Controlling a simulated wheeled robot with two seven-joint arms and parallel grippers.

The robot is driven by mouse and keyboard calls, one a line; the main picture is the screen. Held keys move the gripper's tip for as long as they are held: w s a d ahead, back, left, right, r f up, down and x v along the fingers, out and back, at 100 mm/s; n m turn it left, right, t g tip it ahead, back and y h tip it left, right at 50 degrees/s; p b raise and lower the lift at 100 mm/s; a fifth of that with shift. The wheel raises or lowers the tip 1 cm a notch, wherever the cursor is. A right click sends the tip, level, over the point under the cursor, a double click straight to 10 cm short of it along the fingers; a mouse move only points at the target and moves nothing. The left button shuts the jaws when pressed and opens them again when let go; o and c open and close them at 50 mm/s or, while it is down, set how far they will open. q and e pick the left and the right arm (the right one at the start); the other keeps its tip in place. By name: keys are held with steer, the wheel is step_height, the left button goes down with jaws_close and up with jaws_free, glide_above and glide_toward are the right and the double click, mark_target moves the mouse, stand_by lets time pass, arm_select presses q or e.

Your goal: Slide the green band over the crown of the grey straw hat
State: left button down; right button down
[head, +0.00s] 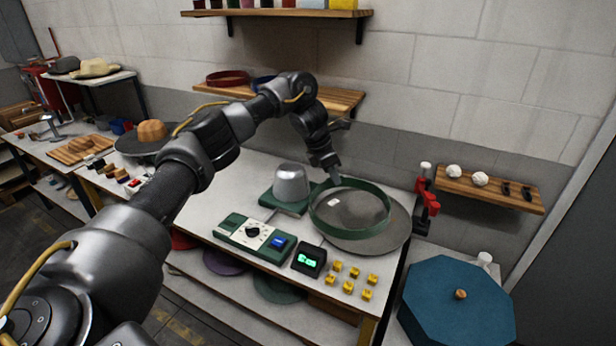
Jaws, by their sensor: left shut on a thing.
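The grey straw hat (399,228) lies on the right part of the workbench, with its wide round brim showing. The green band (377,190) is a wide ring seen over the hat's crown area. The grey crown and a small white patch show inside the ring. I cannot tell whether the band is around the crown or still above it. My left gripper (335,179) is shut on the band's far left rim, reaching down from above. My right gripper is not in view.
A grey metal block (291,184) stands left of the hat. A green control box (255,238), a small display (309,260) and several yellow pieces (350,279) lie in front. A red clamp (426,203) stands to the right, near a blue octagonal table (450,310).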

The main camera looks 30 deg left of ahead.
arm_select(q)
steer(key=s+d+r+m+g, duration=0.1)
steer(key=s+d+m+g, duration=0.1)
steer(key=s+d+m, duration=0.45)
steer(key=s+d+r+m+g+h, duration=0.1)
steer(key=s+d+m, duration=0.2)
steer(key=d, duration=0.7)
steer(key=s+d+r+m+g, duration=0.1)
steer(key=s+d+m+g, duration=0.1)
steer(key=s+d+m, duration=0.5)
steer(key=s+a+f+b, duration=0.2)
steer(key=a+f+b, duration=0.2)
steer(key=f, duration=0.2)
steer(key=s+a+f+b, duration=0.3)
steer(key=f+b, duration=0.1)
steer(key=f, duration=0.3)
steer(key=s+a+f+g+b, duration=0.1)
steer(key=s+a+f+b, duration=0.2)
steer(key=f, duration=0.4)
steer(key=shift+a+f+m+b, duration=0.15)
steer(key=shift+a+m+b, duration=0.3)
steer(key=shift+a+b, duration=0.4)
